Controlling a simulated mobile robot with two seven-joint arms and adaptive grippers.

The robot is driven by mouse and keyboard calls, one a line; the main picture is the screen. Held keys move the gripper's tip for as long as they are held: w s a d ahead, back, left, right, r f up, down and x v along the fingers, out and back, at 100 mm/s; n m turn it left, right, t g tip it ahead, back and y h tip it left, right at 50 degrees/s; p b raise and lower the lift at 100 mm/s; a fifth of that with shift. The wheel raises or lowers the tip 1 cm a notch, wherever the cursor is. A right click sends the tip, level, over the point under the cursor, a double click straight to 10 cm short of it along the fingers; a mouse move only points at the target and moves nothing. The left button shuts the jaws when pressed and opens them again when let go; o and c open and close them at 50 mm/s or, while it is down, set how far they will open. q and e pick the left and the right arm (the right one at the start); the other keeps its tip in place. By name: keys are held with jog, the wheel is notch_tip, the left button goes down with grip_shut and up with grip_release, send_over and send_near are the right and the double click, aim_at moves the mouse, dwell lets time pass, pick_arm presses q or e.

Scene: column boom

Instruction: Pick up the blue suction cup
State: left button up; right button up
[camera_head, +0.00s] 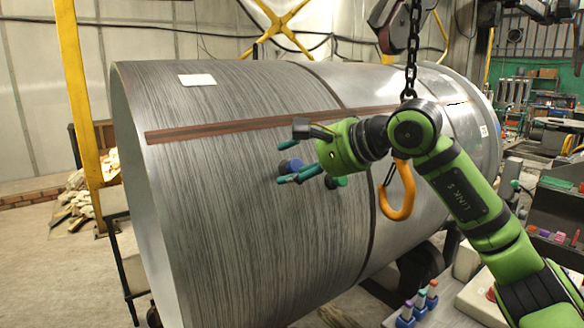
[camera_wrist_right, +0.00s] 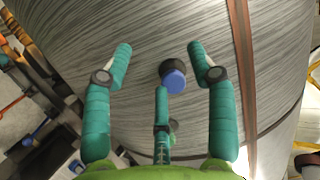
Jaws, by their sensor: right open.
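The blue suction cup (camera_head: 291,167) is on the curved grey side of the large cylinder (camera_head: 235,220). In the right wrist view the cup (camera_wrist_right: 173,77) shows a blue end and a dark, wider part against the cylinder. My right gripper (camera_head: 285,163) is open and empty, with its teal fingers around the cup in the head view. In the wrist view the cup lies between the two upper fingertips (camera_wrist_right: 160,60), closer to the right one, above the third finger's tip. I cannot tell whether any finger touches it. My left gripper is not in view.
A chain with an orange hook (camera_head: 398,192) hangs beside my right forearm in the head view. A yellow post (camera_head: 80,100) stands at the left. Colored bottles (camera_head: 420,299) stand at the lower right.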

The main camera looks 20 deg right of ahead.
aim_at(298, 165)
jog(key=d+r+h, duration=0.2)
jog(key=d+h, duration=0.1)
jog(key=d, duration=0.2)
jog(key=shift+t, duration=0.3)
jog(key=p+x, duration=0.1)
jog(key=x, duration=0.1)
jog(key=p+x, duration=0.1)
jog(key=x, duration=0.1)
jog(key=a+p+x, duration=0.1)
jog(key=p+x, duration=0.1)
jog(key=shift+f, duration=0.4)
jog(key=shift+w+a+f, duration=0.1)
jog(key=shift+w+f, duration=0.05)
jog(key=shift+f, duration=0.05)
jog(key=c, duration=1.2)
jog(key=shift+o, duration=0.2)
